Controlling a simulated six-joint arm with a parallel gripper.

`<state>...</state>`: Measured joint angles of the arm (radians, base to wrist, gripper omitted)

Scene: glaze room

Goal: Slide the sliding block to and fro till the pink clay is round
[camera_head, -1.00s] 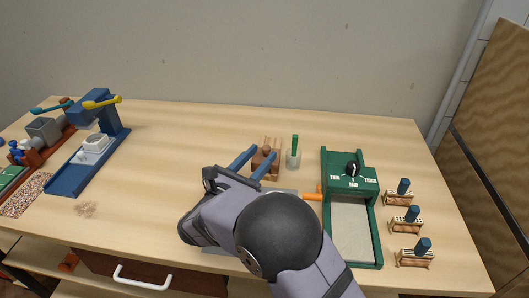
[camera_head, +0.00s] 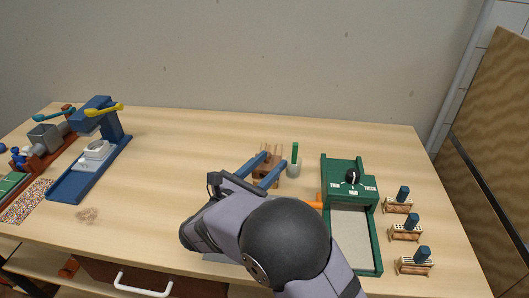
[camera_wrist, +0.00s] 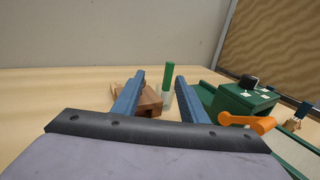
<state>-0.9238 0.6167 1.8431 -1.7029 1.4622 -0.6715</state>
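My gripper (camera_head: 272,159) is out over the middle of the table, its two blue fingers pointing away toward the back wall. In the wrist view the gripper (camera_wrist: 160,76) is open, with a clear gap between the fingers and nothing held. I cannot make out the pink clay or the sliding block in either view; my arm covers much of the front middle of the table. A sliver of a grey flat piece (camera_head: 215,258) shows beneath my arm in the head view, its identity unclear.
A brown wooden holder (camera_head: 266,178) and a white cup with a green stick (camera_head: 294,168) stand beyond the fingers. To the right are a green slab machine (camera_head: 350,172) with an orange handle (camera_wrist: 250,122) and several wooden stamps (camera_head: 405,228). A blue press (camera_head: 100,125) stands left.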

